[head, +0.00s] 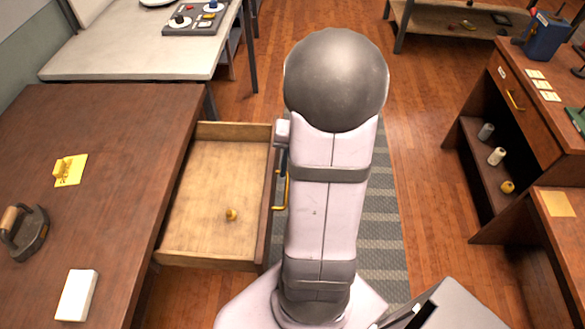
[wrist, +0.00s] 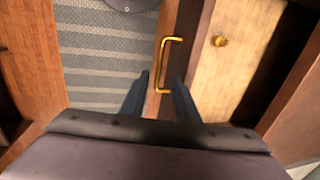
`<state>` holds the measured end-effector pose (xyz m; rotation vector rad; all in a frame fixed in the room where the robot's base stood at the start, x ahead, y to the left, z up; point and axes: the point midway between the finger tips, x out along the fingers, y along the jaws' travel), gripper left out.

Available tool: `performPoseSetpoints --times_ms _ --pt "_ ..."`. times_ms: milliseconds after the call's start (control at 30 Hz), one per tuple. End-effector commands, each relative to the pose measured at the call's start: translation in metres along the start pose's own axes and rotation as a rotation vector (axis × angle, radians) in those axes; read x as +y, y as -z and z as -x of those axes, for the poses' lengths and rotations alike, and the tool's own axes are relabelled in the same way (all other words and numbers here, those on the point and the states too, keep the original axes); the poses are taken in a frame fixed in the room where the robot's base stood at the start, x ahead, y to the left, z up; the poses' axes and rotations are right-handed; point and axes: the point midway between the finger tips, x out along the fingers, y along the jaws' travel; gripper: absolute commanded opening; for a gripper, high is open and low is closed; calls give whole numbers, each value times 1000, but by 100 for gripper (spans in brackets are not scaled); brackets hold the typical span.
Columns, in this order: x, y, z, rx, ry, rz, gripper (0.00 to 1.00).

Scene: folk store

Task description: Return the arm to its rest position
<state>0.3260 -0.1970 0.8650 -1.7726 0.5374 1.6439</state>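My gripper (wrist: 160,75) is open in the wrist view, with its two dark fingers apart. The brass handle (wrist: 166,62) of the drawer lies just beyond the fingertips, its lower end in line with the gap between them. I cannot tell whether they touch. In the head view my arm stands over the grey striped mat, in front of the pulled-out drawer (head: 213,180). The gripper is mostly hidden beside the arm there, near the handle (head: 280,192). A small yellow knob-like object (head: 231,214) lies in the drawer, and it also shows in the wrist view (wrist: 220,41).
The brown table (head: 105,205) on the left holds an iron (head: 24,232), a white box (head: 77,295) and a yellow piece (head: 70,170). A cabinet (head: 530,118) with spools stands on the right. The striped mat (head: 380,215) and floor right of my arm are clear.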

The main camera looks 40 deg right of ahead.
Motion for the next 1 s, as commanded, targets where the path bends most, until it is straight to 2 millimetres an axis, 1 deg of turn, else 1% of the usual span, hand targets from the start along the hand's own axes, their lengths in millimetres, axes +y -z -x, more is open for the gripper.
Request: performPoseSetpoints --times_ms 200,300,367,500,600,633,700,867,1000 --pt "0 0 0 0 0 -4 28" --pt "0 1 0 3 -2 -38 28" --pt "5 0 -1 4 -18 -58 28" --pt "20 -30 -15 -57 -69 -79 28" --pt "28 -56 -18 -91 -106 -71 28" --pt "26 -64 -17 -99 -118 -53 28" --pt "18 -81 -12 -114 -143 12 28" --pt "-5 -107 -1 -128 -180 173 28" --pt "-32 -128 14 -127 -200 347 28"
